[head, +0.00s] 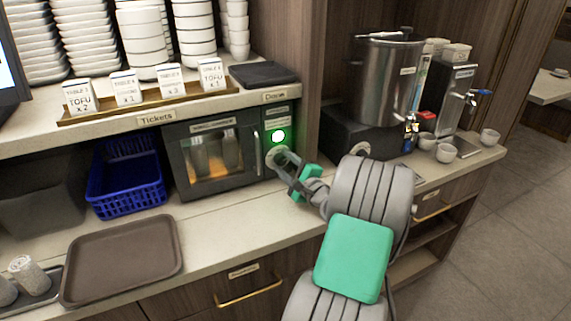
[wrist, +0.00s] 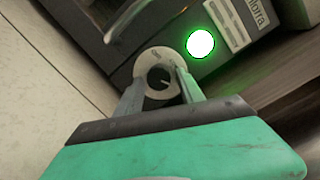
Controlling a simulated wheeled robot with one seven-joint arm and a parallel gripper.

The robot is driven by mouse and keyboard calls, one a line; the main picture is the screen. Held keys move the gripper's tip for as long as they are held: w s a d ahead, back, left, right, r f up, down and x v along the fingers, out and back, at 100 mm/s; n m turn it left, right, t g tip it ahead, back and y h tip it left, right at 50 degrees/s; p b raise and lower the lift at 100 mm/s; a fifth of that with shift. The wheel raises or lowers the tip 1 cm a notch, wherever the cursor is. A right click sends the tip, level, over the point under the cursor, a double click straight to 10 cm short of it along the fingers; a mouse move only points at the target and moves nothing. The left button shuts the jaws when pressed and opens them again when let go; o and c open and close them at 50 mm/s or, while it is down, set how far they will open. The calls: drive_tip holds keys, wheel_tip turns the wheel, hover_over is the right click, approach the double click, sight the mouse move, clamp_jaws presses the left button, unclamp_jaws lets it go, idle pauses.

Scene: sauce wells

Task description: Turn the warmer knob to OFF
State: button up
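The warmer (head: 213,157) is a dark box with a glass door, under the counter shelf. Its knob (wrist: 160,82) is a small dark dial with a pale mark on a light round plate, below a lit green lamp (head: 278,136). The lamp also shows in the wrist view (wrist: 200,43). My gripper (head: 281,160) is at the knob; in the wrist view its fingers (wrist: 160,90) stand apart, one on each side of the knob. I cannot tell whether both touch it. The plate's lettering is too small to read, and the fingers cover part of the plate.
A blue basket (head: 127,183) stands left of the warmer, and a brown tray (head: 122,258) lies on the counter in front. A wooden post (head: 309,80) rises right of the warmer. A large metal pot (head: 386,75) and small cups stand farther right.

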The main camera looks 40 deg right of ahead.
clamp_jaws()
